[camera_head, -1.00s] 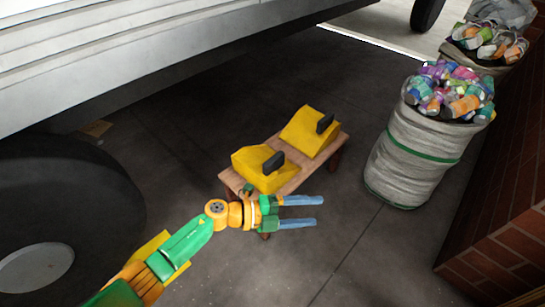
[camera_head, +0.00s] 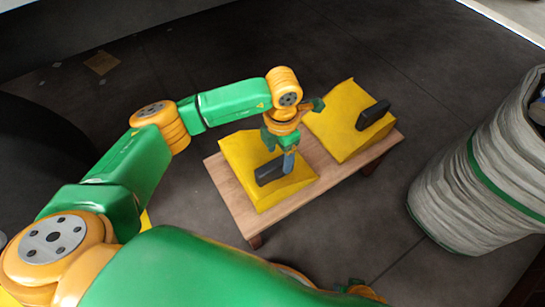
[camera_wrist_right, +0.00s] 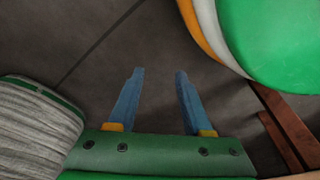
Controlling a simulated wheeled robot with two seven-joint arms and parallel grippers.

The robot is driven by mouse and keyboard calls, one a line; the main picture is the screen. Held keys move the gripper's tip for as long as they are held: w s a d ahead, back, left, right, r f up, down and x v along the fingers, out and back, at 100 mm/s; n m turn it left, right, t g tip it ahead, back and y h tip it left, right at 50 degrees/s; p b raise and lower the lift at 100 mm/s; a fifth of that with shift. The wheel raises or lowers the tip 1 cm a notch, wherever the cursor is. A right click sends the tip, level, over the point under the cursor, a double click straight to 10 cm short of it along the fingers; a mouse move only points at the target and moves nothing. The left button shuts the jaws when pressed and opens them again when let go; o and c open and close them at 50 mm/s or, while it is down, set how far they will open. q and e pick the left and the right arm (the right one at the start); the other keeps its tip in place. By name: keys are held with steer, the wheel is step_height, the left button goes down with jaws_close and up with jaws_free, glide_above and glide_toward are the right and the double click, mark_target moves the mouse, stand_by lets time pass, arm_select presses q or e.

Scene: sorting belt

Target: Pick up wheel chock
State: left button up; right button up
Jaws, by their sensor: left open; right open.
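Two yellow wheel chocks with black handles stand on a low wooden bench in the head view. The left chock (camera_head: 247,157) is under my left gripper (camera_head: 284,165). That gripper points down, its blue fingers at the chock's black handle (camera_head: 268,173); it is open, and whether the fingers straddle the handle is hard to tell. The right chock (camera_head: 341,115) stands apart from the gripper, its handle (camera_head: 373,115) clear. In the right wrist view, my right gripper (camera_wrist_right: 157,78) is open and empty over the dark floor.
The wooden bench (camera_head: 236,195) has dark legs. A grey woven sack (camera_head: 480,165) with a green band stands to its right, and also shows in the right wrist view (camera_wrist_right: 35,125). A dark tyre (camera_head: 40,150) is at the left. Floor behind the bench is clear.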

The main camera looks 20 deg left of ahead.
mark_target(276, 163)
arm_select(q)
steer(key=shift+s+f, duration=0.1)
steer(key=shift+f, duration=0.5)
steer(key=f, duration=0.1)
steer(key=f+b, duration=0.1)
steer(key=f, duration=0.2)
steer(key=shift+s+a+f+b, duration=0.25)
steer(key=shift+s+a+b, duration=0.1)
steer(key=shift+b, duration=0.05)
steer(key=shift+f, duration=0.3)
arm_select(e)
steer(key=w+r, duration=0.1)
steer(key=r, duration=0.1)
steer(key=w+r, duration=0.1)
steer(key=shift+w+a+r, duration=0.35)
steer(key=shift+a+r, duration=0.05)
arm_select(q)
steer(key=shift+f, duration=0.1)
arm_select(e)
steer(key=shift+f, duration=0.15)
arm_select(q)
jaws_close()
